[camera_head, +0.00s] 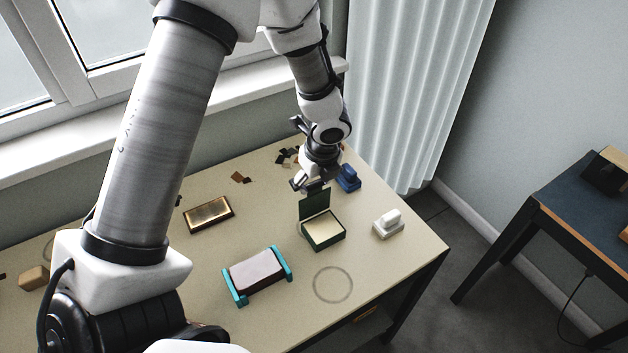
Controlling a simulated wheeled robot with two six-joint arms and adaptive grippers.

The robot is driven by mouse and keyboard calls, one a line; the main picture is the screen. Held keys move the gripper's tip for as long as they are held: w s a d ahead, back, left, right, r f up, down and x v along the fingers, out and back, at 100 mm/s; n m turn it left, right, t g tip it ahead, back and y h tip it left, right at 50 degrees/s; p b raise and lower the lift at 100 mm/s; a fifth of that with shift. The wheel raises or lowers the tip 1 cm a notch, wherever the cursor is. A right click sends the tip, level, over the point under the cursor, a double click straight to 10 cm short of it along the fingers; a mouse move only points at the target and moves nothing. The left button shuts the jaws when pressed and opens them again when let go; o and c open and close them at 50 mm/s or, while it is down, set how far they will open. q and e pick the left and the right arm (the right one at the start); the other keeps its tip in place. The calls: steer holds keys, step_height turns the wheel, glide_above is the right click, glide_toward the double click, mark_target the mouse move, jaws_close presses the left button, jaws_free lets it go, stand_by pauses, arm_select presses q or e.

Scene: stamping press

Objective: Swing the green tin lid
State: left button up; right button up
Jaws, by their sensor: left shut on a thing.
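The green tin (325,242) stands open on the beige table, with a pale inside. Its green lid (314,203) is raised about upright on the tin's far left side. My left gripper (314,187) is above the tin and shut on the top edge of the lid. The exact contact of the fingertips is small and partly hidden by the gripper itself. My right gripper is not in view.
A blue stamp (348,178) stands close right of the gripper, and a white stamp (388,223) right of the tin. A brass-coloured plate (208,214) and a teal-ended block (257,274) lie to the left. Dark chips (287,156) lie behind. A drawn ring (333,285) marks bare table in front.

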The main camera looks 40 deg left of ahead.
arm_select(q)
steer(key=shift+s+f, duration=0.15)
steer(key=shift+f, duration=0.05)
steer(key=shift+o, duration=0.3)
steer(key=shift+s+d, duration=0.25)
steer(key=shift+d, duration=0.35)
steer(key=shift+s+d+p, duration=0.25)
steer(key=shift+d+p, duration=0.15)
steer(key=shift+d, duration=0.4)
steer(key=shift+c, duration=0.3)
steer(key=shift+f, duration=0.15)
steer(key=shift+o, duration=0.2)
steer(key=shift+s+d+f, duration=0.1)
steer(key=shift+s+d, duration=0.1)
steer(key=shift+d, duration=0.15)
steer(key=shift+s+d+f, duration=0.2)
steer(key=shift+d, duration=0.3)
steer(key=shift+s+d+f, duration=0.15)
steer(key=shift+d, duration=0.35)
steer(key=shift+c, duration=0.3)
